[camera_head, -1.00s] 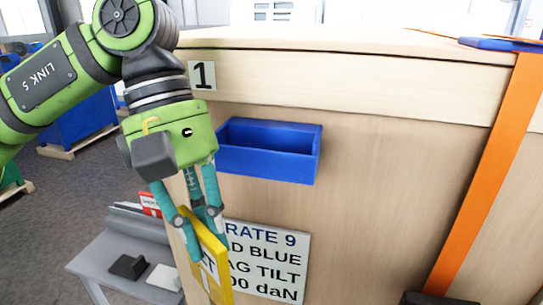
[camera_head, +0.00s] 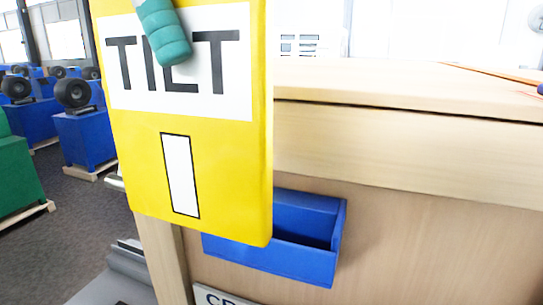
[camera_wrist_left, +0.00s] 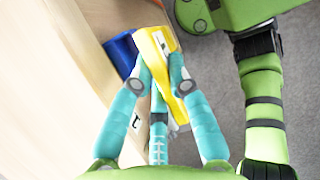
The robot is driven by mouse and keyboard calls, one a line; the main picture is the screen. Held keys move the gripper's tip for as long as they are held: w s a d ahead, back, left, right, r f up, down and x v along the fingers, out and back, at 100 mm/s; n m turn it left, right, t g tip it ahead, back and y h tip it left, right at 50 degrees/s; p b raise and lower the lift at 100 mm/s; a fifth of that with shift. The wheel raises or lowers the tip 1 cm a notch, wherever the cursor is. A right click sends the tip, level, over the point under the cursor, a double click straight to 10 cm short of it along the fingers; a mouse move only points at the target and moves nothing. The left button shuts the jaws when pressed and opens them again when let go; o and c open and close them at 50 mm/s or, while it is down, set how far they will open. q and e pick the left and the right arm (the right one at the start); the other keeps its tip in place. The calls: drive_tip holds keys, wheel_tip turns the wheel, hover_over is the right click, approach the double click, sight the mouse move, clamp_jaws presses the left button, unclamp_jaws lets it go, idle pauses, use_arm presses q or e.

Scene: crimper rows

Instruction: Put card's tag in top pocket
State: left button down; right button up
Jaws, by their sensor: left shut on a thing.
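A yellow tag with a white panel reading TILT (camera_head: 195,150) hangs upright, slightly tilted, large and close in the head view. My left gripper (camera_head: 165,35) is shut on its upper part; only one teal finger shows there. The left wrist view shows both fingers (camera_wrist_left: 160,72) around the yellow tag (camera_wrist_left: 155,45). The blue pocket (camera_head: 290,264) is on the wooden crate face, behind the tag; the tag's lower part hides its left side. In the wrist view the pocket (camera_wrist_left: 121,52) lies beside the tag. I cannot tell whether they touch. The white card (camera_head: 225,296) is mostly cut off below the pocket.
The wooden crate (camera_head: 400,150) fills the right side, with an overhanging top edge above the pocket. A grey bench (camera_head: 115,280) stands low at the left. Blue machines (camera_head: 85,135) and a green one (camera_head: 20,180) stand farther back at left over dark floor.

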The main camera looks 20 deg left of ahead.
use_arm(q)
drive_tip(key=w+f, duration=0.9)
drive_tip(key=shift+w+d+f+b, duration=0.35)
drive_tip(key=shift+d+b, duration=0.1)
drive_tip(key=shift+s+d+f, duration=0.1)
drive_tip(key=shift+f, duration=0.05)
drive_tip(key=c, duration=1.6)
unclamp_jaws()
drive_tip(key=shift+o, duration=0.7)
